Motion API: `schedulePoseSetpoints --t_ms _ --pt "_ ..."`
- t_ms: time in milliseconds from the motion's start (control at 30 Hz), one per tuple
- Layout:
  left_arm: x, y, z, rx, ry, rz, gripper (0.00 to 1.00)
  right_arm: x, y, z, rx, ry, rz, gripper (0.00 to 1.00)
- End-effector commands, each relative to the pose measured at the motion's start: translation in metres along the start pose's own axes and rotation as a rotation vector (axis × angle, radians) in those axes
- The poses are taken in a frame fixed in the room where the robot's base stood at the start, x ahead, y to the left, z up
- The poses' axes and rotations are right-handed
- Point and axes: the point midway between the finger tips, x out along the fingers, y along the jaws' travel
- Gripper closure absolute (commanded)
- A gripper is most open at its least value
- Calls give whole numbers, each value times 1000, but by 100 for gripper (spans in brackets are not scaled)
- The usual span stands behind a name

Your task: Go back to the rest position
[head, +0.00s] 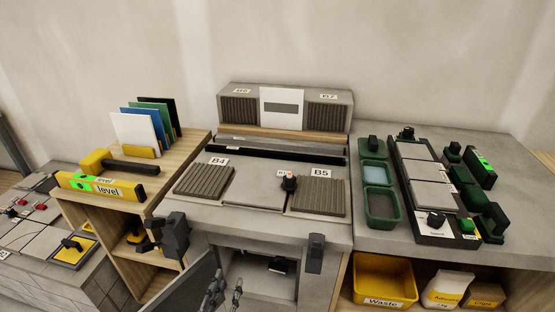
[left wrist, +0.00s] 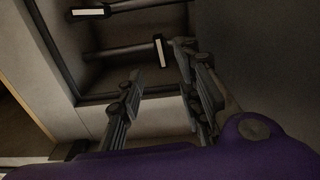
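My left gripper (head: 226,291) is low in the head view, in front of the open grey cabinet (head: 262,262) under the middle bench. In the left wrist view its two fingers (left wrist: 162,100) stand apart with nothing between them. Beyond them is a dark framed recess (left wrist: 130,60) with bars that carry white labels. I cannot tell whether the fingers touch anything there. My right gripper does not show in either view.
A tilted grey panel (head: 183,287) stands left of my left gripper. A wooden shelf unit (head: 190,150) holds a yellow level (head: 100,187). The middle bench bears ribbed tiles B4 (head: 204,181) and B5 (head: 318,197). A yellow Waste bin (head: 384,281) sits below the right bench.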

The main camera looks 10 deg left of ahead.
Motion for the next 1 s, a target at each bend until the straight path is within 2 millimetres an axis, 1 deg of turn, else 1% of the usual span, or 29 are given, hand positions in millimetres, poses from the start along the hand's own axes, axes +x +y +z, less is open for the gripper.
schedulePoseSetpoints --t_ms 100,167,200,267,367,400,467,500,567,600,667,700,767,800,933,1000 --pt "1 1 8 7 -43 2 67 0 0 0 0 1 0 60" --pt "4 5 8 15 -70 10 67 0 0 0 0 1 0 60" --pt "5 10 6 22 -94 18 67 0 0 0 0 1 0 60" --pt "-6 16 13 37 -153 28 67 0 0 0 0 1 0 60" --pt "-48 20 34 64 -290 37 67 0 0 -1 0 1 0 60" --pt "-65 20 42 73 -339 38 67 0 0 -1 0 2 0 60" --pt "-95 21 53 84 -413 39 67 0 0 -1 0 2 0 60" --pt "-116 21 60 90 -465 37 67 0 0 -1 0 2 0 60" --pt "-151 21 69 99 -542 34 67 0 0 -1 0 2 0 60" --pt "-176 21 74 104 -595 31 67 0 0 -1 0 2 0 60" --pt "-212 20 80 108 -668 25 67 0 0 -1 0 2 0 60" --pt "-235 20 83 109 -712 21 67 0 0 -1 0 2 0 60" --pt "-267 19 85 111 -771 13 67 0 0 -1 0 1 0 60" --pt "-286 18 86 111 -805 8 67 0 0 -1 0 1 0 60" --pt "-344 16 87 102 -890 -12 67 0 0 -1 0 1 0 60" --pt "-374 13 92 98 -937 -25 67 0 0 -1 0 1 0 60"
